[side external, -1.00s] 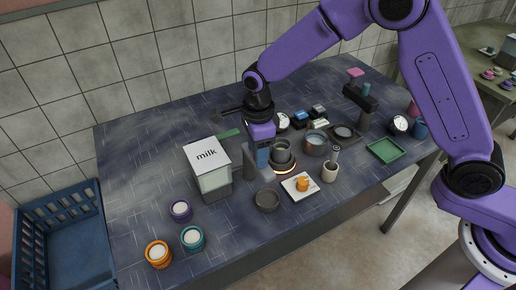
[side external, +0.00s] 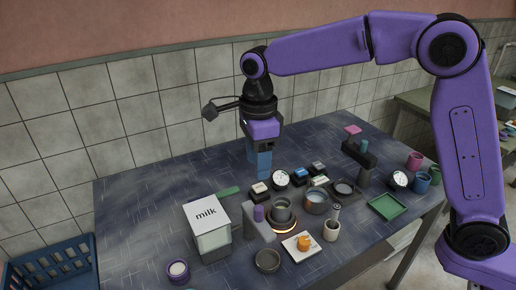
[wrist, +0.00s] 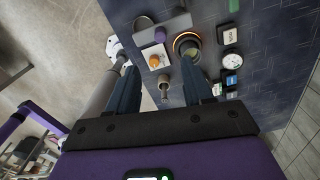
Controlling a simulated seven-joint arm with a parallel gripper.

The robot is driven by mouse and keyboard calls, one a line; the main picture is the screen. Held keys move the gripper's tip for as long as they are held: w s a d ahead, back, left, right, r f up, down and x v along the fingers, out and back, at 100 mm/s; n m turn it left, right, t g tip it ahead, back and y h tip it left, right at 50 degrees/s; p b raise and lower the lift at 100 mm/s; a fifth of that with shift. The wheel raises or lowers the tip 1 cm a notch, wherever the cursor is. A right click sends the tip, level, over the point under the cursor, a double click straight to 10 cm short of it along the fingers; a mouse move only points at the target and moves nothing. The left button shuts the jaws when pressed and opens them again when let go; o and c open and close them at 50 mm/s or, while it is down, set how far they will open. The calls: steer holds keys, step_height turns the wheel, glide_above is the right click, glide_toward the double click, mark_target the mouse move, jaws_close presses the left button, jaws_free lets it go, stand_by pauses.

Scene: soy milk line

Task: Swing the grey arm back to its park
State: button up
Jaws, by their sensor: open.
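The grey arm (side external: 262,226) is a flat bar with a purple knob (side external: 259,213) on it. It lies just left of the dark pot (side external: 283,212), which stands on a glowing ring (side external: 284,226). In the wrist view the grey arm (wrist: 174,27) and its knob (wrist: 160,35) show beyond my fingers, beside the glowing ring (wrist: 178,37). I cannot tell where its park is. My gripper (side external: 261,172) is open and empty, pointing down above the table behind the grey arm, apart from it. Its two blue fingers also show spread in the wrist view (wrist: 161,85).
A milk container (side external: 212,237) stands left of the grey arm. A white board with an orange item (side external: 303,243) and a dark bowl (side external: 267,261) sit in front. Dials and small labelled blocks stand behind the pot. A green tray (side external: 386,207) lies right.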

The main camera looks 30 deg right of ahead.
steer(key=shift+r, duration=1.2)
steer(key=s+d+f+n, duration=0.3)
steer(key=s+d+n, duration=0.8)
steer(key=s+n, duration=0.3)
steer(key=s+d+f+n, duration=0.3)
steer(key=s+d+n, duration=0.9)
steer(key=s+n, duration=0.3)
steer(key=n, duration=0.3)
steer(key=shift+f+n, duration=0.2)
steer(key=shift+n, duration=0.1)
stand_by(0.6)
